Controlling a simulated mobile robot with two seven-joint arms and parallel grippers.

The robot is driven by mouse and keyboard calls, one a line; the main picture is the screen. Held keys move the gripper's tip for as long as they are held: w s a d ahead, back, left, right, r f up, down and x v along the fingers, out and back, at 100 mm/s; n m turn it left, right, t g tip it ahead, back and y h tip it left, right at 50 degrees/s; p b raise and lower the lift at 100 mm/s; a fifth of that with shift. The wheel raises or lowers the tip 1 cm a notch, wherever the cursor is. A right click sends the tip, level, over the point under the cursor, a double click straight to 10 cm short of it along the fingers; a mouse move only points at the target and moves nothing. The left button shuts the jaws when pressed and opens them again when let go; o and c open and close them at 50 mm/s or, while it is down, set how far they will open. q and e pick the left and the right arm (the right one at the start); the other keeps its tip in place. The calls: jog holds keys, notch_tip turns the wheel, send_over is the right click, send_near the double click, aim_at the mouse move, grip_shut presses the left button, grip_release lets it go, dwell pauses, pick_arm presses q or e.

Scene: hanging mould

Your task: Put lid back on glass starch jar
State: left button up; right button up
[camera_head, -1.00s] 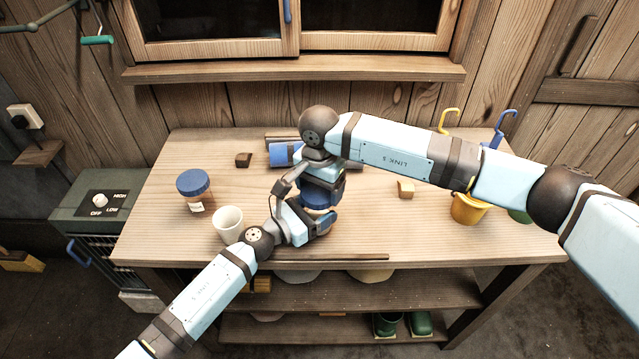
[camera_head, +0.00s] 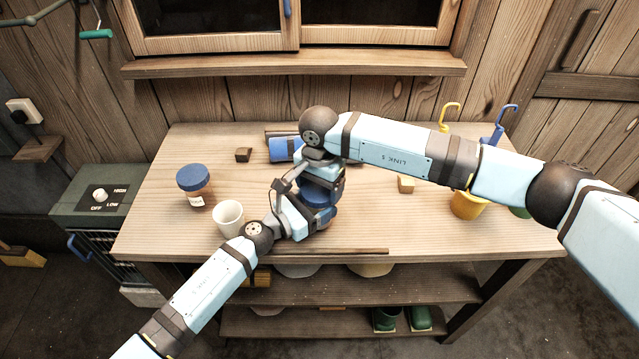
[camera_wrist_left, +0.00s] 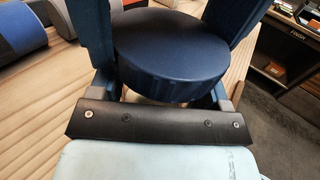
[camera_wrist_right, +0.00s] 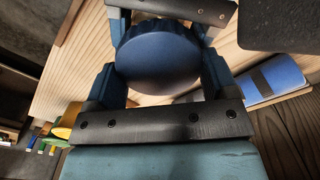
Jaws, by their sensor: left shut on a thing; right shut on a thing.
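The dark blue, ridged round lid (camera_head: 318,197) is over the middle of the table between my two grippers. It also shows in the left wrist view (camera_wrist_left: 170,50) and the right wrist view (camera_wrist_right: 158,57), with fingers on both sides. My right gripper (camera_head: 322,182) comes from above and is shut on the lid.
A second jar with a blue lid (camera_head: 194,186) and a white cup (camera_head: 228,218) stand at left. The table's front right is clear.

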jog(key=shift+f, duration=0.25)
pick_arm(q)
jog(key=c, duration=0.4)
jog(key=shift+c, duration=0.2)
pick_arm(e)
jog(key=m, duration=0.5)
jog(key=shift+s+d+m, duration=0.1)
jog(key=shift+m, duration=0.3)
jog(key=m, duration=0.4)
jog(key=shift+s, duration=0.1)
jog(key=o, duration=0.8)
jog(key=shift+r, duration=2.25)
notch_tip(320, 180, up, 12)
